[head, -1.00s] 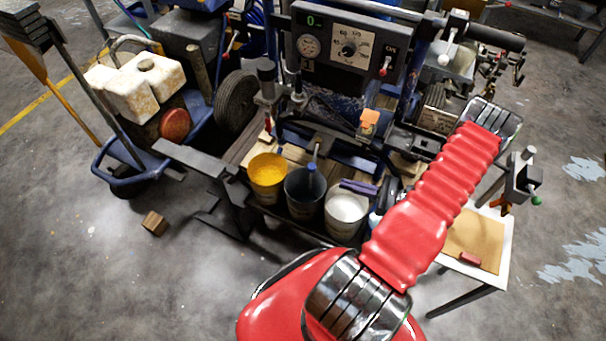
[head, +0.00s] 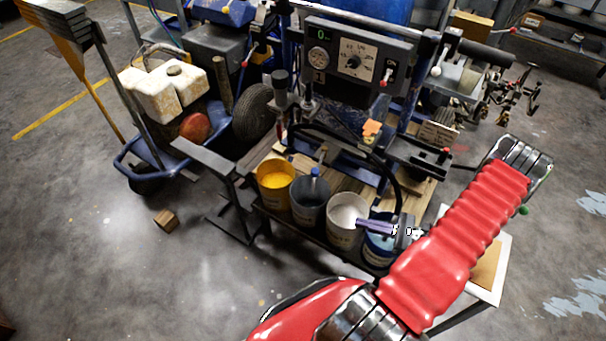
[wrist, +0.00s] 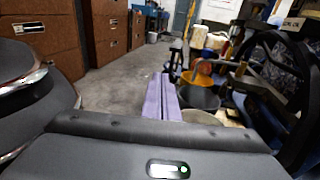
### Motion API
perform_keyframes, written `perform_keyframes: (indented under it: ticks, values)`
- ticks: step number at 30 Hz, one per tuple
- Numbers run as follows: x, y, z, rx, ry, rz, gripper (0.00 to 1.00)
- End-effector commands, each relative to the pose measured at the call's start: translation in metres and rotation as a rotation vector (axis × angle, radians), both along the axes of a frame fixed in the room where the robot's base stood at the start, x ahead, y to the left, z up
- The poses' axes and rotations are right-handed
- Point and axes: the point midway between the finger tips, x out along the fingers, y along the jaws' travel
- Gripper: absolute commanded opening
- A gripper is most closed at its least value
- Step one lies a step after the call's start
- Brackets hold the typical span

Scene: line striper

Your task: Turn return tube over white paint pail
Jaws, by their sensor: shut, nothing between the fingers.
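The white paint pail (head: 343,232) stands in a row of pails on a low wooden platform, and its white paint shows. A short tube with a blue end (head: 314,173) is over the dark grey pail (head: 309,206), left of the white one; it looks like the return tube. My gripper (head: 360,223) has purple fingers, closed together and empty, pointing left at the right rim of the white pail. I cannot tell whether they touch it. In the wrist view the fingers (wrist: 162,78) point past the grey pail (wrist: 200,98), with the white pail (wrist: 200,116) partly hidden.
A yellow paint pail (head: 274,180) stands left and a blue pail (head: 378,250) sits under my gripper. A black hose (head: 385,172) arches down behind my fingers. The machine's control panel (head: 352,62) rises behind. Open floor lies in front left.

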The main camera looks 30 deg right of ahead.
Motion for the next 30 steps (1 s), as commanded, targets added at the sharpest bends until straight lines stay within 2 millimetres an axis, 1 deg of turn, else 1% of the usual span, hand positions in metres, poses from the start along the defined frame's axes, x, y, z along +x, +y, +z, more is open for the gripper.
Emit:
perform_keyframes:
  ticks: [3,7,14,20,30]
  values:
    - [-0.007,0.012,0.0,-0.029,0.027,0.058,0.0]
    - [-0.014,0.023,0.002,-0.068,0.052,0.123,0.0]
    - [-0.024,0.039,0.014,-0.157,0.085,0.25,0.0]
    - [-0.032,0.052,0.036,-0.283,0.11,0.408,0.0]
    - [-0.036,0.067,0.083,-0.549,0.12,0.69,0.0]
